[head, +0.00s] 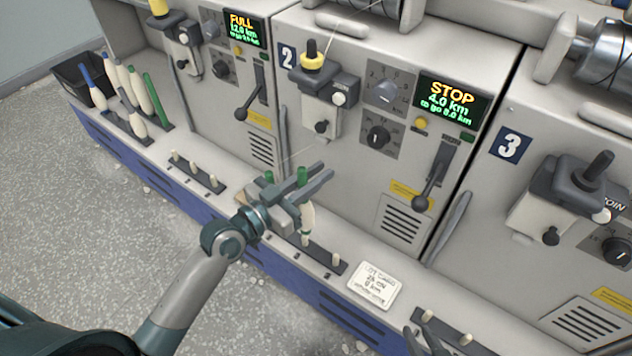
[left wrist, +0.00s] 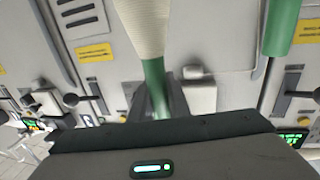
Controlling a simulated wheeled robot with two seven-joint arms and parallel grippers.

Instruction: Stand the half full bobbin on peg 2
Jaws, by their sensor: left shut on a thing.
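My left gripper (head: 304,186) reaches in front of machine 2 and is shut on a bobbin (head: 308,216) with a cream wound body and green ends. In the left wrist view this bobbin (left wrist: 155,85) has its green end between the fingers. It hangs roughly upright over the peg strip (head: 322,256) in front of machine 2; whether its lower end touches a peg is unclear. Another green bobbin end (head: 268,176) shows beside my gripper and in the left wrist view (left wrist: 282,28); its lower part is hidden. My right gripper (head: 424,336) shows partly at the bottom edge, its two dark fingers apart.
A strip with several bobbins (head: 140,108) and a black bin (head: 82,82) stand at the left. An empty peg strip (head: 196,174) lies before the first machine. A lot card (head: 374,287) lies on the ledge. Levers (head: 424,200) stick out from the machine fronts.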

